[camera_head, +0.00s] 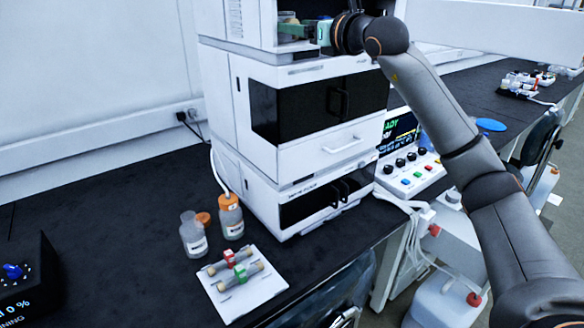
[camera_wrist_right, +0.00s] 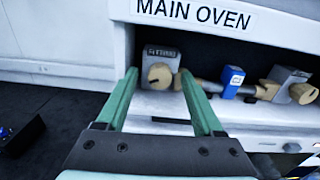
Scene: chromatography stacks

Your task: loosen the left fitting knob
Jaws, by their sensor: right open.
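The left fitting knob (camera_wrist_right: 159,77) is a tan round knob on a grey fitting block, at the left end of the main oven opening in the right wrist view. My right gripper (camera_wrist_right: 160,84) is open, its two green fingers on either side of the knob in that view. I cannot tell whether they touch it. In the head view my right gripper (camera_head: 298,31) is at the opening of the top unit, and the knob is hard to make out there. My left gripper is not in view.
A column with a blue tag (camera_wrist_right: 232,80) lies right of the left fitting, leading to a right fitting with a tan knob (camera_wrist_right: 303,94). The oven's upper edge (camera_wrist_right: 195,18) is above the fingers. Bottles (camera_head: 193,236) and a white tray (camera_head: 265,291) with columns are on the bench below.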

